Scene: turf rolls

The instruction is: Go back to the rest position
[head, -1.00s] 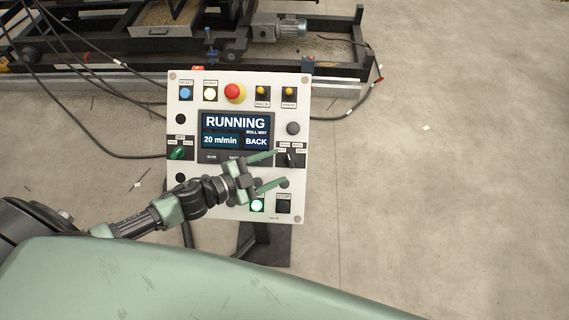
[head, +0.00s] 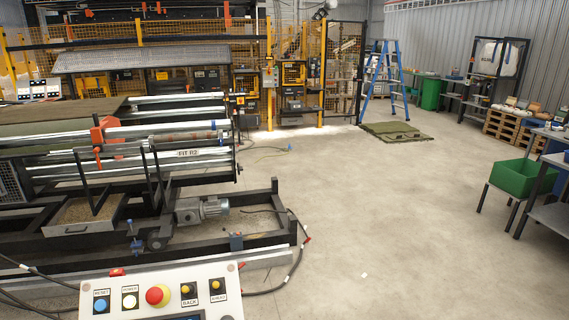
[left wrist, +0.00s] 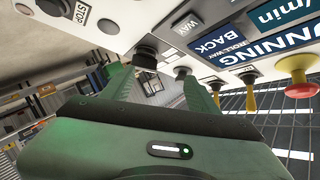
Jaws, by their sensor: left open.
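The white control panel (head: 205,276) is at the bottom left of the head view, cut off below its top row of buttons. In the left wrist view the panel (left wrist: 215,12) shows upside down, with its screen (left wrist: 245,40) reading "BACK" and part of "RUNNING". My left gripper (left wrist: 158,78) is open, its two green fingers pointing towards the panel. A black knob (left wrist: 146,52) shows between the fingers in the picture; I cannot tell whether they touch it. Nothing is seen held. Neither gripper is in the head view.
Behind the panel stands the roller machine (head: 150,145) with its dark base frame and motor. Cables lie on the floor near it. Open concrete floor (head: 380,220) lies to the right. A green bin (head: 522,178) and a blue ladder (head: 385,85) stand beyond.

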